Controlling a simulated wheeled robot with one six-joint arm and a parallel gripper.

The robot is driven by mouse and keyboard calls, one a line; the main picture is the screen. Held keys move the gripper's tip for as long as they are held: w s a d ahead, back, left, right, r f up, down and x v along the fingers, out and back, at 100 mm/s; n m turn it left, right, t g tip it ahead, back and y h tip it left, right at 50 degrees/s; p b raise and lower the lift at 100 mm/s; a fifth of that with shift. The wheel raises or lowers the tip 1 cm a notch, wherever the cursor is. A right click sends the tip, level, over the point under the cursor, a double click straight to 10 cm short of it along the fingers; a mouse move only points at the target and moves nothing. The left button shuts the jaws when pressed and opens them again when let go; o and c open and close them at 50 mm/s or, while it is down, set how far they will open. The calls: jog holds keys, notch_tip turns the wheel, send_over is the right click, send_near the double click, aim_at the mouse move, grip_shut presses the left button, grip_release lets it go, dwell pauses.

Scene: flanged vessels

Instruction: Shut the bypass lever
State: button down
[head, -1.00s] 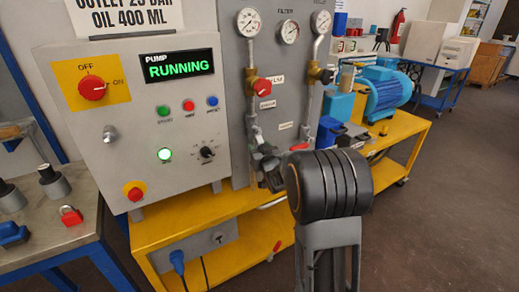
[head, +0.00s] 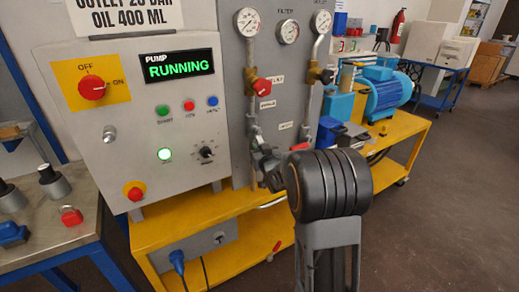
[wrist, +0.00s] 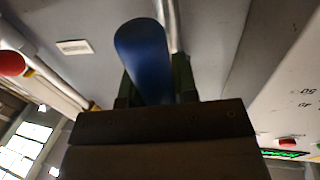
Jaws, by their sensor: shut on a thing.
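A blue round lever grip (wrist: 145,60) shows in the wrist view, between the two dark fingers of my gripper (wrist: 155,88). I take it to be the bypass lever's handle. The fingers are shut on it, and its far end extends past them. In the head view my gripper (head: 266,163) is at the lower part of the grey panel, beside the left vertical pipe. My arm hides much of the area, and the lever cannot be made out there.
A red-handled valve (head: 262,86) is on the pipe above my gripper. The control box (head: 130,130) stands left, its display (head: 178,66) reading RUNNING. A blue motor (head: 385,92) stands on the yellow cart (head: 185,226) at right. Floor is clear at lower right.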

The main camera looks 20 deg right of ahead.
jog(key=d+r+n+t+y+b, duration=0.2)
jog(key=d+r+n+y+b, duration=0.2)
jog(key=n+b, duration=1.1)
jog(key=shift+w+d+r+n, duration=0.4)
jog(key=shift+d+r+n, duration=1.05)
jog(key=shift+n, duration=1.25)
jog(key=shift+a+r, duration=0.25)
jog(key=c, duration=0.9)
grip_release()
